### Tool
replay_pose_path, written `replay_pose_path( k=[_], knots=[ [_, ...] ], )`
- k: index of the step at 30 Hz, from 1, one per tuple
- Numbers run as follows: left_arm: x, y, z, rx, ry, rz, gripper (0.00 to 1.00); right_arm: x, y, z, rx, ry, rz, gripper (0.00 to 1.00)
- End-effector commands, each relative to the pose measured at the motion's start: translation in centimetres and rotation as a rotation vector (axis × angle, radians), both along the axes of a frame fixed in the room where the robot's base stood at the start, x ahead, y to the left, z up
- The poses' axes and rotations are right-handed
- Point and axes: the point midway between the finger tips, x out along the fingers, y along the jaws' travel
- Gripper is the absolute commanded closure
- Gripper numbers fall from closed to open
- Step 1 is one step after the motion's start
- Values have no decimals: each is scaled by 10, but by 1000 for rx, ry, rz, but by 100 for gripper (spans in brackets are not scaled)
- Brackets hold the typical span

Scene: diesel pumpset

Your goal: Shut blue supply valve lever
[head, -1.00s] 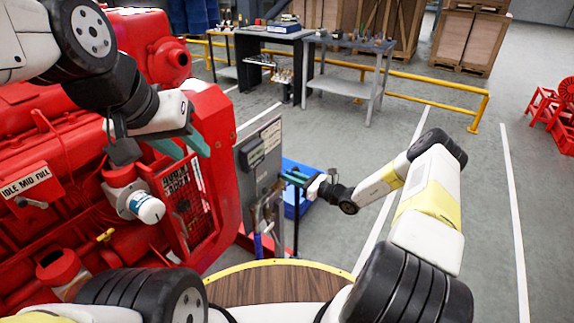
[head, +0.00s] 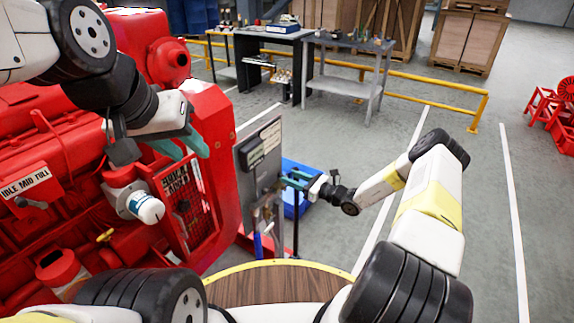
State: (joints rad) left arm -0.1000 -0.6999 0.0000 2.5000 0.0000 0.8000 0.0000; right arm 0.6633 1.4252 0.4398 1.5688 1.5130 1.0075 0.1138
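A grey upright panel (head: 258,165) stands beside the red engine. A small blue lever-like handle (head: 257,245) hangs roughly upright among pipework at its lower part; it is too small to tell its exact setting. My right gripper (head: 293,179), with teal fingers, is at the panel's right edge, above and to the right of the blue handle and apart from it. Its fingers look parted, with nothing seen between them. My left gripper (head: 183,147) is over the engine, up and left of the handle. Its teal fingers are parted and empty.
The red engine (head: 70,140) fills the left, with a white-capped fitting (head: 148,208) under my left gripper. A blue box (head: 300,200) sits on the floor behind the panel. A workbench (head: 350,50) and yellow rail (head: 440,102) stand behind.

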Motion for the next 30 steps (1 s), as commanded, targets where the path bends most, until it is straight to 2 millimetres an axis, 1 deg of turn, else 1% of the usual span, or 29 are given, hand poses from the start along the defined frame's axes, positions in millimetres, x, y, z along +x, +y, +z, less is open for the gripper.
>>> replay_pose_path(
  k=[6,12,17,30],
  knots=[
    [0,0,0,0,0,0,64,-22,-32,-1,-3,2,-3,60],
    [0,0,0,0,0,0,64,-37,-52,-1,-1,2,-2,60],
    [0,0,0,0,0,0,64,-42,-57,-1,-1,2,0,60],
    [0,0,0,0,0,0,64,-42,-57,-1,-1,2,0,60]
  ],
)
